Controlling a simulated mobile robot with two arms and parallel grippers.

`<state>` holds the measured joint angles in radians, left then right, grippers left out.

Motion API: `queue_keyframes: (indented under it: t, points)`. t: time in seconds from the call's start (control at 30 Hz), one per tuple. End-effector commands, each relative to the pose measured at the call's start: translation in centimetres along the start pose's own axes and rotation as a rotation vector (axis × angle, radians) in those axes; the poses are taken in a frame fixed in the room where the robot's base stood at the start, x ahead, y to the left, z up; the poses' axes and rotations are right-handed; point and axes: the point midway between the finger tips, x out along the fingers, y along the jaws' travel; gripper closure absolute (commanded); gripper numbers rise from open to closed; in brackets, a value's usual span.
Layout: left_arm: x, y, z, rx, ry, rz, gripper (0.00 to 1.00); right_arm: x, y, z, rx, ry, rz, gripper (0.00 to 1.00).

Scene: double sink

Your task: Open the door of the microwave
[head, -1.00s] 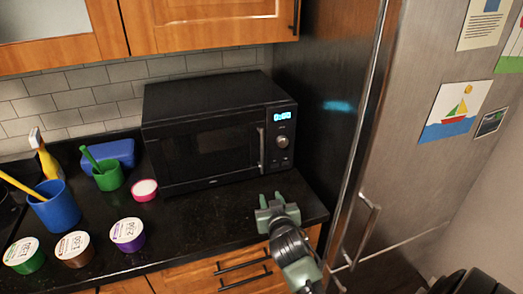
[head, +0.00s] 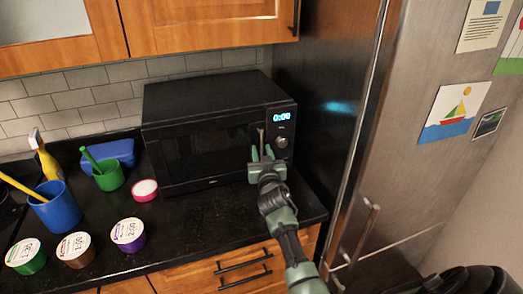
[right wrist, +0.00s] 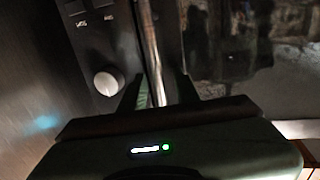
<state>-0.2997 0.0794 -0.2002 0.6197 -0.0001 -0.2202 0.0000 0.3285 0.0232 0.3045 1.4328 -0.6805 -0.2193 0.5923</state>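The black microwave (head: 205,97) stands on the counter with its door (head: 200,155) shut. Its upright metal handle (head: 262,137) is at the door's right edge, beside the control panel and knob (head: 282,142). My right gripper (head: 262,153) is in front of the lower part of the handle. In the right wrist view the gripper (right wrist: 161,92) is open, and the handle (right wrist: 152,45) runs between its two fingers, closer to the left one. The knob (right wrist: 108,83) shows just left of the fingers. My left gripper is not in view.
A steel fridge (head: 420,190) with a long handle stands close on the right. A blue cup (head: 57,212), a green cup (head: 109,178) and several lidded tubs, one purple (head: 128,236), stand on the counter's left. The counter (head: 205,225) before the microwave is clear.

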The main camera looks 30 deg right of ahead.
Motion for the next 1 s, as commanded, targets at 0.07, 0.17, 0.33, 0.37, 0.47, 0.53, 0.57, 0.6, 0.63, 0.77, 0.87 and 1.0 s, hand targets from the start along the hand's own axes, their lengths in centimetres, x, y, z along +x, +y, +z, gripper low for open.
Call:
queue_keyframes:
  t: [0.07,0.17,0.33,0.37,0.47,0.53,0.57,0.6,0.63,0.77,0.87,1.0]
  points:
    - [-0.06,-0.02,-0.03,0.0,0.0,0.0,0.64,0.37,0.02,0.0,0.0,0.0,0.0,0.68]
    - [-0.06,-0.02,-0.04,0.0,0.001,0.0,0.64,0.5,0.02,-0.01,0.0,0.0,0.0,0.68]
    - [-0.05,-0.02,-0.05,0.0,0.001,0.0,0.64,0.47,0.01,0.01,0.0,0.0,0.0,0.68]
    - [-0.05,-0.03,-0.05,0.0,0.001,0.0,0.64,0.47,0.01,0.01,0.0,0.0,0.0,0.77]
    - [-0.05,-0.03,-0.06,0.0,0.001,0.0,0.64,0.46,0.0,0.02,0.0,0.0,0.0,1.0]
    - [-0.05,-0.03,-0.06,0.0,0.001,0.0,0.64,0.46,0.0,0.03,0.0,0.0,0.0,1.0]
    - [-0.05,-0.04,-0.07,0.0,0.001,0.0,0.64,0.45,0.0,0.03,0.0,0.0,0.0,1.0]
    - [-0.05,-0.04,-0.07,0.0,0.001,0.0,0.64,0.45,0.0,0.03,0.0,0.0,0.0,1.0]
    - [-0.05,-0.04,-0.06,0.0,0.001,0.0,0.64,0.45,0.0,0.03,0.0,-0.001,0.0,1.0]
    - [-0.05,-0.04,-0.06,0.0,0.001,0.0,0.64,0.44,0.0,0.04,0.0,-0.001,0.0,1.0]
    - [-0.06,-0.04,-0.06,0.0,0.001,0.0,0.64,0.44,0.0,0.05,0.0,-0.001,0.0,1.0]
    - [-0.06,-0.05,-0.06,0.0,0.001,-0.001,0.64,0.44,-0.01,0.05,0.0,-0.001,0.0,1.0]
